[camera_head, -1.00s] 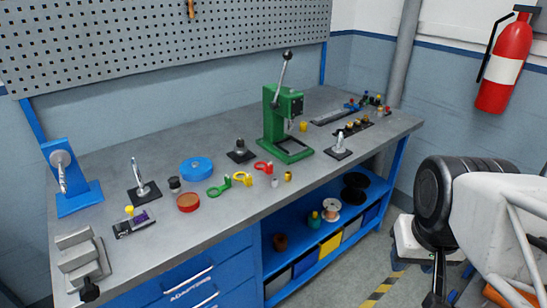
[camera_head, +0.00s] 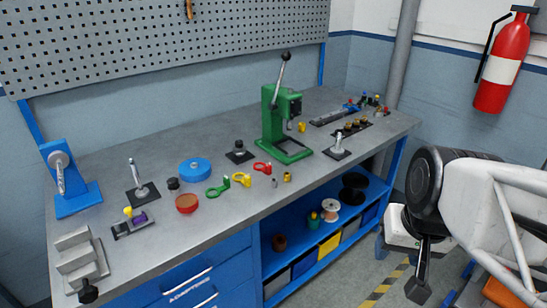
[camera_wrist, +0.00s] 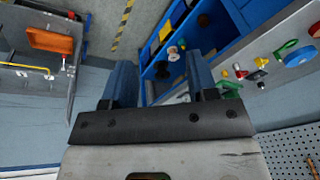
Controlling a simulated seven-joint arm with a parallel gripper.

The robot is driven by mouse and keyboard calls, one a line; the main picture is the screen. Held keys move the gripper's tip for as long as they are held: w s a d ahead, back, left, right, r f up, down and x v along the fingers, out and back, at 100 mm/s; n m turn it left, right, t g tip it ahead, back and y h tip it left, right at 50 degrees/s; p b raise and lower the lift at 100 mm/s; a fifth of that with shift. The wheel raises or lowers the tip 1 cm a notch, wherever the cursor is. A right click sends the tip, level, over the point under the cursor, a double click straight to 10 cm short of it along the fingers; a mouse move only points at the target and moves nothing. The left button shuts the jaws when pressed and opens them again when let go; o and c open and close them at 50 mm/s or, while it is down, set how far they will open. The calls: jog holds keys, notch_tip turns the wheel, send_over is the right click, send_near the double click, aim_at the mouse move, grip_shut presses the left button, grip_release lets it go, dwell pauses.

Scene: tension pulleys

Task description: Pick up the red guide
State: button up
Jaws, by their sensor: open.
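The red guide (camera_head: 262,168) is a small flat red ring with a tab, lying on the grey workbench just left of the green press's base. The yellow guide (camera_head: 242,179) and green guide (camera_head: 218,188) lie to its left. In the head view my gripper (camera_head: 420,285) hangs beyond the bench's right end, over the floor, well away from the guide.
The green lever press (camera_head: 281,110) stands right behind the guide. A blue disc (camera_head: 195,169), a red dish (camera_head: 186,203) and small brass and steel parts (camera_head: 287,177) are nearby. The shelf (camera_head: 330,235) below holds spools and bins. A fire extinguisher (camera_head: 503,62) hangs at right.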

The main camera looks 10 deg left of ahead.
jog(key=w+a+f+m+t+y, duration=0.1)
jog(key=w+a+m+y, duration=0.3)
jog(key=w+a+m, duration=0.55)
jog(key=w+a+f+m+y, duration=0.2)
jog(key=w+a+y, duration=0.35)
jog(key=w, duration=0.85)
jog(key=m+t, duration=0.6)
jog(key=m, duration=0.9)
send_near(270, 166)
jog(key=shift+w+a+n+h, duration=0.1)
jog(key=shift+a+n+h, duration=0.2)
jog(key=shift+a, duration=0.5)
jog(key=shift+a+f, duration=0.1)
jog(key=shift+x, duration=1.2)
jog(key=shift+w, duration=0.15)
jog(key=shift+d+x, duration=0.2)
jog(key=shift+x, duration=2.3)
jog(key=shift+w, duration=0.15)
